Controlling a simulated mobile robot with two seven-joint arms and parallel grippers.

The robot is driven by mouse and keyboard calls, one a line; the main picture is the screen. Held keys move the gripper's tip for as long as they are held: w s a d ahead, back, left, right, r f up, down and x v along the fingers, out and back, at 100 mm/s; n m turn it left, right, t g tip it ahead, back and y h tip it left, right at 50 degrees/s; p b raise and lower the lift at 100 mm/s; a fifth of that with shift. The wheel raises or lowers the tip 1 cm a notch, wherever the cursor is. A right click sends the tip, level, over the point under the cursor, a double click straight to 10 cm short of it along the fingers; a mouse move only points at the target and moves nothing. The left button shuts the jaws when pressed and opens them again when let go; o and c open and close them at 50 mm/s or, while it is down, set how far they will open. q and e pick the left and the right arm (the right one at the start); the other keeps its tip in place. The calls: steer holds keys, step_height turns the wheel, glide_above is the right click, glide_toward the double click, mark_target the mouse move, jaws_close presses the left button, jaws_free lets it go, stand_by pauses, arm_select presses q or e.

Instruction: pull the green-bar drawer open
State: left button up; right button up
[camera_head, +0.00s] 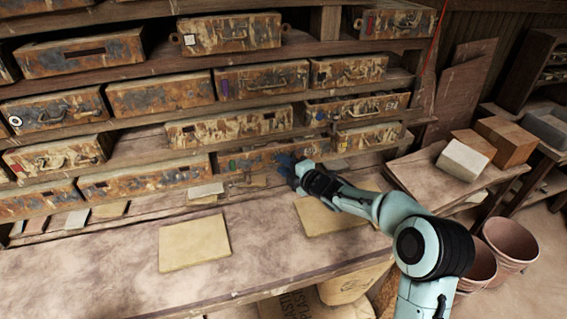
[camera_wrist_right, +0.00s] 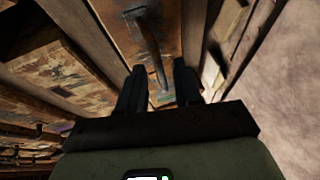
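A rusty drawer (camera_head: 258,156) sits in the lower shelf row, with a small red mark at its left and its right end partly hidden by my right gripper (camera_head: 292,171). In the right wrist view, a drawer front (camera_wrist_right: 117,22) faces my right gripper (camera_wrist_right: 159,80). Its dark bar handle (camera_wrist_right: 151,42) runs toward the gap between the two fingers. A small green mark (camera_wrist_right: 165,98) shows between the fingers. The fingers are apart, one on each side of the handle's near end. I cannot tell whether they touch it. My left gripper is out of view.
Several similar rusty drawers fill the shelves above and to the left. Flat tan tiles (camera_head: 194,242) lie on the workbench (camera_head: 110,262) below. Blocks (camera_head: 463,160) stand on the right, with terracotta pots (camera_head: 515,250) beneath. The bench's left front is mostly clear.

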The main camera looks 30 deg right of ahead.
steer(key=shift+w+a+f, duration=0.1)
steer(key=shift+w, duration=0.2)
jaws_close()
stand_by(1.3)
